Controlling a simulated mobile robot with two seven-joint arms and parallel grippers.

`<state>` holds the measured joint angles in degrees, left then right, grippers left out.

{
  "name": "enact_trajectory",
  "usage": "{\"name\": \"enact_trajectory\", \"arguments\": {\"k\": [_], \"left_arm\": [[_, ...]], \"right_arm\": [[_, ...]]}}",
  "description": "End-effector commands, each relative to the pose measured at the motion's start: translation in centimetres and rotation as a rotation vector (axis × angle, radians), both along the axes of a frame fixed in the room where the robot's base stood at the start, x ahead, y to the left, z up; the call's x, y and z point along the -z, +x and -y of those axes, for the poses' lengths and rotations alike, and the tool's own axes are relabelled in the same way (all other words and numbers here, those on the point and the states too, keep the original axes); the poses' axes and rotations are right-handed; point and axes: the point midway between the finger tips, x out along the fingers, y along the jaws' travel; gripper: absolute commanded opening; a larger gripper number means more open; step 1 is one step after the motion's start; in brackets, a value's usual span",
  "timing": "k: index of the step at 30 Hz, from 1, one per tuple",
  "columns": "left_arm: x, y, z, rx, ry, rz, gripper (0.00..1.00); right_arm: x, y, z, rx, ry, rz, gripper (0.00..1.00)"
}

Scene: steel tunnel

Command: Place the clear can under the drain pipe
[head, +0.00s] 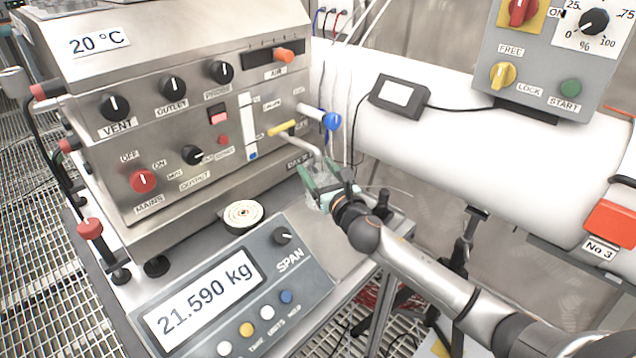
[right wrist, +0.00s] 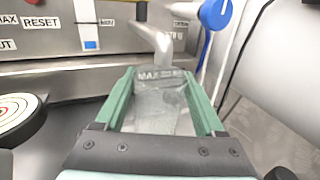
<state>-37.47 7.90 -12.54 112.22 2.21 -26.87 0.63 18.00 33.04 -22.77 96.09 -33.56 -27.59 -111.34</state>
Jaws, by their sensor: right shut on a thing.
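The clear can (right wrist: 160,100), with a MAX mark near its top, sits between the green fingers of my right gripper (right wrist: 162,108). In the head view the right gripper (head: 325,188) is shut on the can, and the can (head: 322,203) is mostly hidden by the fingers. The metal drain pipe (head: 306,141), with a yellow handle, comes out of the steel machine's front and bends down towards the can. In the right wrist view the pipe's lower end (right wrist: 163,45) shows just beyond the can's rim. I cannot tell whether the can touches the surface below. My left gripper is not in view.
The steel machine (head: 190,130) stands close behind the can. A scale display (head: 215,290) and a round target pad (head: 243,214) lie to the left. A blue-handled valve (head: 330,120) is beside the pipe. A large white pipe (head: 450,130) runs at right.

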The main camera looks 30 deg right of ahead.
Motion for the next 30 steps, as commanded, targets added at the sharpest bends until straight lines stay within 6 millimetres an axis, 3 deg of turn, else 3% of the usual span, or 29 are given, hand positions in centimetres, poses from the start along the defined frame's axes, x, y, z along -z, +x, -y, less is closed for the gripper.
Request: {"name": "enact_trajectory", "arguments": {"k": [9, 20, 21, 27, 30], "left_arm": [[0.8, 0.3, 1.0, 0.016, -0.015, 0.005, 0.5], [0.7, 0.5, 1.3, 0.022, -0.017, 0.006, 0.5], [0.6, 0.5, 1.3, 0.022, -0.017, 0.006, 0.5], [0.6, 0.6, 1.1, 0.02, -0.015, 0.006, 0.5], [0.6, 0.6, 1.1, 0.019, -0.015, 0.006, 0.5]], "right_arm": [[3.7, 0.0, 0.0, 0.001, 0.001, -0.002, 0.06], [3.9, 0.0, 0.0, 0.0, -0.002, 0.0, 0.06], [3.8, 0.0, 0.0, 0.0, -0.002, -0.001, 0.75], [3.8, 0.0, 0.0, 0.0, -0.002, -0.001, 0.98], [3.8, 0.0, 0.0, 0.0, -0.002, -0.001, 1.0]]}}
